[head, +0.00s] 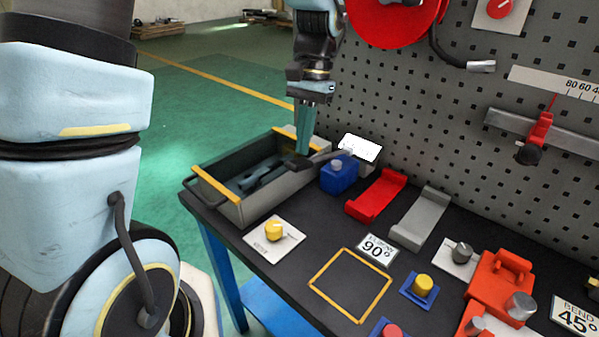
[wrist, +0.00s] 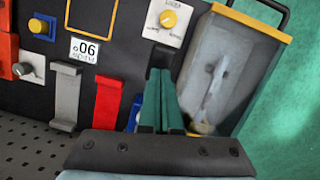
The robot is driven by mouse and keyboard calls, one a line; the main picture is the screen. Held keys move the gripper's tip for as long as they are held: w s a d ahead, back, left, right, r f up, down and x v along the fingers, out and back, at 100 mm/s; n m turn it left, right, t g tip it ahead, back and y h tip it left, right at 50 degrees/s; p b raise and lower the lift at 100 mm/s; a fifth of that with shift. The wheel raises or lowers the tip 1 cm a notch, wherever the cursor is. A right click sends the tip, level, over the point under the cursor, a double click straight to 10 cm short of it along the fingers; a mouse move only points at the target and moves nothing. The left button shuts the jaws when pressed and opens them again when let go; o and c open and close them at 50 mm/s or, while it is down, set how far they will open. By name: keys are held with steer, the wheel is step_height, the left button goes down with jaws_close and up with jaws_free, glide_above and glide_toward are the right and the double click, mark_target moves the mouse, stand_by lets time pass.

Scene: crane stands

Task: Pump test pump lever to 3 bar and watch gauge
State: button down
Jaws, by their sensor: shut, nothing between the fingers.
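The test pump stands at the table's far left corner: a grey open trough (head: 262,205) with yellow-orange end edges, and a blue block (head: 340,176) at its right. A grey lever (head: 322,157) runs left from above the block to a black grip (head: 296,163) over the trough. A white, washed-out face (head: 360,148), perhaps the gauge, stands behind the block; no reading shows. My gripper (head: 303,152) points down, shut and empty, its teal fingertips right at the black grip. In the wrist view the fingertips (wrist: 161,72) overlap the dark grip (wrist: 160,55); I cannot tell whether they touch.
A yellow knob (head: 273,231) on a white plate sits in front of the trough. Red (head: 375,195) and grey (head: 420,218) cradles stand to the right. A pegboard (head: 440,110) with a red reel (head: 393,30) closes off the back. Green floor lies open at left.

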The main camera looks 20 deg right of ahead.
mark_target(303, 160)
steer(key=shift+a+f, duration=0.1)
steer(key=shift+f, duration=0.3)
steer(key=shift+f+b, duration=1.25)
steer(key=shift+f, duration=1)
steer(key=shift+r, duration=0.1)
